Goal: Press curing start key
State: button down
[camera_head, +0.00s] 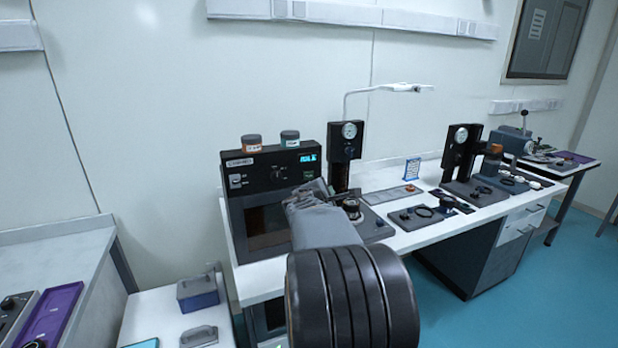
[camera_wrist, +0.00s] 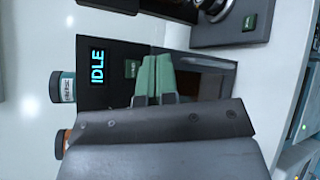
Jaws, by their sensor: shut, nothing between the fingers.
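The black curing unit (camera_head: 268,163) stands on the white bench with a lit display (camera_head: 309,158). In the wrist view, turned on its side, the display (camera_wrist: 97,67) reads IDLE. A small dark green key (camera_wrist: 131,69) sits beside the display; its lettering is too small to read. My gripper (camera_wrist: 157,62) is shut and empty, its pale green fingers side by side. In the wrist view the fingertips appear just to the right of the green key; I cannot tell whether they touch the panel. In the head view my arm hides part of the unit's front.
Two jars, one orange-labelled (camera_head: 251,143) and one teal-labelled (camera_head: 290,138), stand on top of the unit. A gauge stand (camera_head: 345,150) is close on the right. Its dark base (camera_wrist: 228,32) carries another green key (camera_wrist: 249,22). More instruments line the bench to the right.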

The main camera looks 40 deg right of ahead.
aim_at(313, 178)
jog(key=shift+d, duration=0.1)
dwell(0.3)
jog(key=w+d+p, duration=0.3)
jog(key=w+p, duration=0.1)
jog(key=w, duration=0.4)
jog(key=shift+d, duration=0.15)
jog(key=shift+w, duration=0.3)
dwell(2.0)
jog(key=shift+w+d, duration=0.15)
jog(key=shift+w, duration=0.05)
jog(key=shift+w+d, duration=0.15)
jog(key=shift+w, duration=0.2)
dwell(0.8)
jog(key=shift+s, duration=0.1)
dwell(0.3)
jog(key=shift+s+a+b, duration=0.3)
jog(key=shift+s+b, duration=0.35)
jog(key=shift+b, duration=0.1)
